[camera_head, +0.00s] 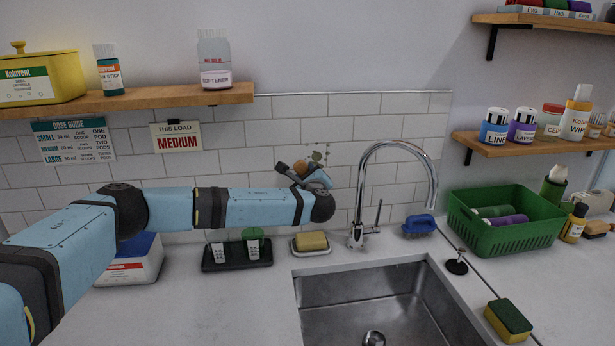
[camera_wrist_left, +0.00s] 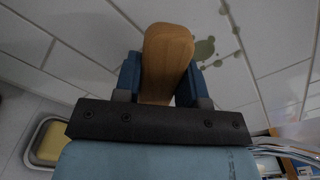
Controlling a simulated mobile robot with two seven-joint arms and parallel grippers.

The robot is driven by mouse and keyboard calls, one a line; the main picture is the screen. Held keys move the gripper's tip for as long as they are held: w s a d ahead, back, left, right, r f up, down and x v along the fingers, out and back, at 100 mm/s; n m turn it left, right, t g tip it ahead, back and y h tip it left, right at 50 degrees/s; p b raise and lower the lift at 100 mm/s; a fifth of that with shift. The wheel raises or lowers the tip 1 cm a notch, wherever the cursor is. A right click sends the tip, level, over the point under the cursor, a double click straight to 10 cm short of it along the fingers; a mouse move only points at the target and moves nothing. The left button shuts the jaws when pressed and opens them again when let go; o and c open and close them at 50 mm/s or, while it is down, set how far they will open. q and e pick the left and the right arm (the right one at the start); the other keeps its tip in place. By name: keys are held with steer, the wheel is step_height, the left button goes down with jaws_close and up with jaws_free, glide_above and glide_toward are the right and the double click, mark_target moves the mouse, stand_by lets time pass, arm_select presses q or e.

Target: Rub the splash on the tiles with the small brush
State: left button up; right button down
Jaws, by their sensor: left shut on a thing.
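The splash (camera_head: 318,155) is a small group of greenish spots on the white tiles, left of the tap. It also shows in the left wrist view (camera_wrist_left: 204,48), just right of the brush. My left gripper (camera_head: 301,172) is at the tiled wall, just below and left of the splash. It is shut on the small brush (camera_wrist_left: 168,58), whose rounded wooden body stands between the blue fingers. The brush's bristles are hidden, and I cannot tell whether they touch the tiles. My right gripper is not in view.
A sink (camera_head: 375,310) with a tall tap (camera_head: 358,235) lies right of my arm. A soap dish (camera_head: 311,244) and a black tray (camera_head: 236,256) stand below it. A blue scrubbing brush (camera_head: 419,225) and a green basket (camera_head: 505,222) are further right. A shelf (camera_head: 140,101) hangs above.

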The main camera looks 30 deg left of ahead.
arm_select(q)
steer(key=shift+b+x, duration=0.3)
steer(key=shift+x, duration=0.7)
steer(key=shift+d, duration=0.1)
